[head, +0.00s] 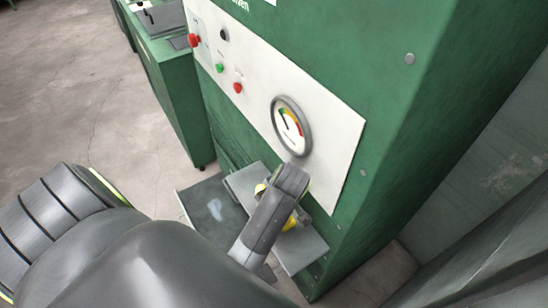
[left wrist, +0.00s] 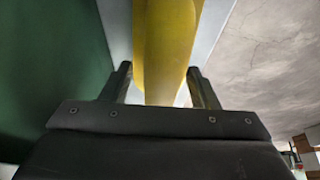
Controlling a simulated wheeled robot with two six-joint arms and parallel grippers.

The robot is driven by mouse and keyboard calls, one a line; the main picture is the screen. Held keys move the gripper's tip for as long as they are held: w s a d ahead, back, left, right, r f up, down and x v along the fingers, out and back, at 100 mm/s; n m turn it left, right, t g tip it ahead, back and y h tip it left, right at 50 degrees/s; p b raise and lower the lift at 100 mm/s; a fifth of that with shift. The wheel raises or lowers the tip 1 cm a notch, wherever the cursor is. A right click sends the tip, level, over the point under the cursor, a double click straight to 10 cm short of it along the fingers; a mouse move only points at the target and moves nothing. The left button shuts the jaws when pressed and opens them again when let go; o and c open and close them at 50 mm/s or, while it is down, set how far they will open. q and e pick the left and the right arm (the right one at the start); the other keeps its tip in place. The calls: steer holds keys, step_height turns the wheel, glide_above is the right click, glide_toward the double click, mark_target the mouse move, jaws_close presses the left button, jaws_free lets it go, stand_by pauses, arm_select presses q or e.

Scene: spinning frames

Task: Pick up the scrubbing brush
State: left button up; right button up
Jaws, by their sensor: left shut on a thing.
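The scrubbing brush (head: 291,221) shows only as small yellow parts on either side of my left gripper (head: 281,203) in the head view. In the left wrist view the yellow brush (left wrist: 165,45) runs away from me between the two fingers of my left gripper (left wrist: 162,80), which is shut on it. Its bristles are not in sight. A light grey shelf (head: 306,252) on the green machine lies under the brush; I cannot tell whether they touch. My right gripper is not in view.
A green machine (head: 340,40) with a white panel (head: 335,125), a round gauge (head: 291,126) and buttons stands close beyond my left gripper. A dark tray (head: 213,207) sits left of the shelf. Another green machine (head: 180,90) stands farther back. Bare concrete floor (head: 80,90) is at left.

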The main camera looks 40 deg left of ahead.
arm_select(q)
steer(key=shift+r, duration=0.1)
steer(key=shift+s+a+r, duration=0.1)
steer(key=shift+r, duration=0.05)
step_height(320, 180, up, 7)
steer(key=shift+b, duration=0.3)
steer(key=s+a, duration=0.3)
steer(key=s, duration=0.6)
steer(key=s+a+p, duration=0.1)
steer(key=s+a, duration=0.3)
steer(key=s, duration=0.5)
steer(key=shift+a+f, duration=0.2)
steer(key=shift+a, duration=0.05)
steer(key=shift+s, duration=0.1)
